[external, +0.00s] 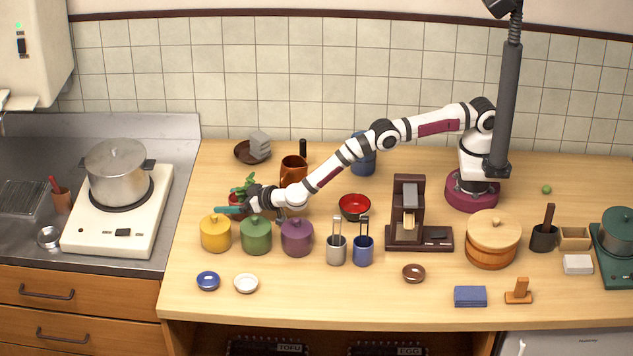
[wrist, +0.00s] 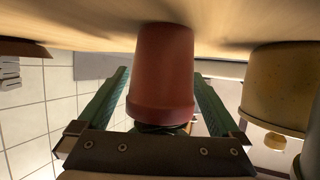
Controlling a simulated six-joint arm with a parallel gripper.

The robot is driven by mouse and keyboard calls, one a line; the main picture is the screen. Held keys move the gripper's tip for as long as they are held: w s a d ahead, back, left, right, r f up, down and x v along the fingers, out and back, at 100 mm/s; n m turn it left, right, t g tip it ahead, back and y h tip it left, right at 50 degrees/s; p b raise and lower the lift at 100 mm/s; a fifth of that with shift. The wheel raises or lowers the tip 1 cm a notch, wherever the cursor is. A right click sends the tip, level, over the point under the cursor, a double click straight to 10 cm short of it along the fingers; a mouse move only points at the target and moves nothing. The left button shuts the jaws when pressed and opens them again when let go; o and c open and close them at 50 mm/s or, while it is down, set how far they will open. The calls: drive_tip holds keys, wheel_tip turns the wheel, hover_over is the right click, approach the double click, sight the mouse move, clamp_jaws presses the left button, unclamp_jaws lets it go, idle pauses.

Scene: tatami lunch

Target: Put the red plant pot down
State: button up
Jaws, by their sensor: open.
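The red plant pot (external: 236,199) stands at the left part of the wooden counter, with green leaves rising from it. It is partly hidden behind my gripper (external: 229,210) in the external view. In the wrist view, which is upside down, the pot (wrist: 162,65) is upright, its narrow base against or very close to the counter. My gripper's green fingers lie on either side of it, open, with a visible gap at each side. The leaves are mostly hidden behind the gripper's body there.
Yellow (external: 216,234), green (external: 256,236) and purple (external: 297,238) lidded pots stand in a row just in front. A brown jug (external: 293,169) stands behind my wrist. A dark plate (external: 245,152) with grey blocks is at the back. The counter's left edge is near.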

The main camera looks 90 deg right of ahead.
sight(232, 198)
drive_tip(key=shift+r, duration=0.2)
drive_tip(key=v, duration=0.5)
drive_tip(key=shift+s+r, duration=0.1)
drive_tip(key=shift+r, duration=0.1)
wheel_tip(232, 198, up, 6)
drive_tip(key=shift+f, duration=0.1)
drive_tip(key=s+d+r+m+g+h, duration=0.25)
drive_tip(key=s+d+r, duration=0.25)
drive_tip(key=d+r, duration=0.3)
drive_tip(key=s+d+r+g, duration=0.3)
drive_tip(key=s+d, duration=0.2)
drive_tip(key=s, duration=0.4)
drive_tip(key=s+d+r+g, duration=0.25)
drive_tip(key=s+d, duration=0.25)
drive_tip(key=s, duration=0.4)
drive_tip(key=s+a+f+g+y, duration=0.1)
drive_tip(key=s+a+y, duration=0.3)
drive_tip(key=s, duration=1)
drive_tip(key=s+a+f+n+g+y, duration=0.1)
drive_tip(key=s+a+g+y, duration=0.2)
drive_tip(key=s, duration=1.2)
drive_tip(key=shift+s+a+g+y, duration=0.15)
drive_tip(key=shift+a+g+y, duration=0.2)
drive_tip(key=shift+y, duration=0.9)
